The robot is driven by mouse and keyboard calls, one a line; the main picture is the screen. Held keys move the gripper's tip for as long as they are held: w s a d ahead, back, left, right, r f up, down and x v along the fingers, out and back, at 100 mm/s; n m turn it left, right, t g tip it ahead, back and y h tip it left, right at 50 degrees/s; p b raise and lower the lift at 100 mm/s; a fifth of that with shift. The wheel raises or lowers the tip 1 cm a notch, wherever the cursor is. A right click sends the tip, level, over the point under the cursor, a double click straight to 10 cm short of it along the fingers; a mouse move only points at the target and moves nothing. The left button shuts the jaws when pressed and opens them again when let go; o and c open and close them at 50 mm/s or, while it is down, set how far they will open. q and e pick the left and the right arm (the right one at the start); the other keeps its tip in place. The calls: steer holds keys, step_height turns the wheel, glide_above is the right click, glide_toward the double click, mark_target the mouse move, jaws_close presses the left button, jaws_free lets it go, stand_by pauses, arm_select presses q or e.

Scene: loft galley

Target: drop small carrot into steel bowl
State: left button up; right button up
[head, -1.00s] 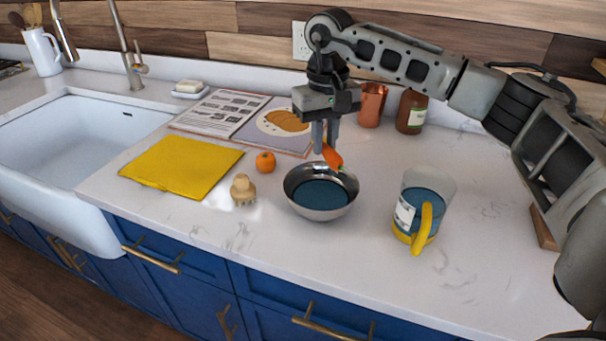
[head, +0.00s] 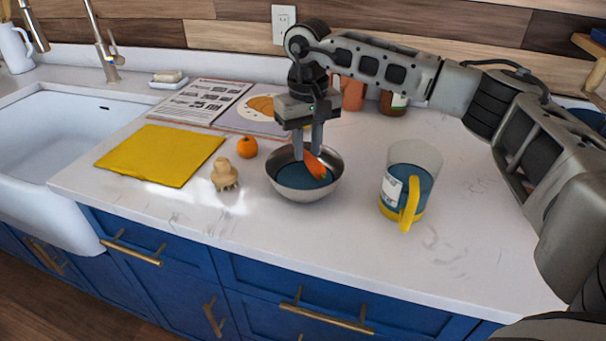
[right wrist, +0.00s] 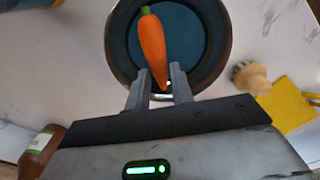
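The small carrot (head: 317,168) is orange with a green top. My right gripper (head: 308,155) is shut on its narrow end, and the carrot slants down to the right over the inside of the steel bowl (head: 304,195). In the right wrist view the carrot (right wrist: 152,45) lies between and beyond the fingertips (right wrist: 159,72), with the bowl (right wrist: 118,40) and its blue-looking inside behind it. I cannot tell whether the carrot touches the bowl. My left gripper is not in view.
A clear container with a yellow handle (head: 408,215) stands right of the bowl. A tangerine (head: 247,147), a tan knobbed item (head: 225,175) and a yellow cloth (head: 160,155) lie left. An open book (head: 205,103), copper cup (head: 352,95) and brown jar (head: 393,104) are behind.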

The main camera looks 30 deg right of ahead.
steer(key=shift+o, duration=1.2)
steer(key=shift+r, duration=0.2)
step_height(320, 180, up, 16)
steer(key=shift+f, duration=0.25)
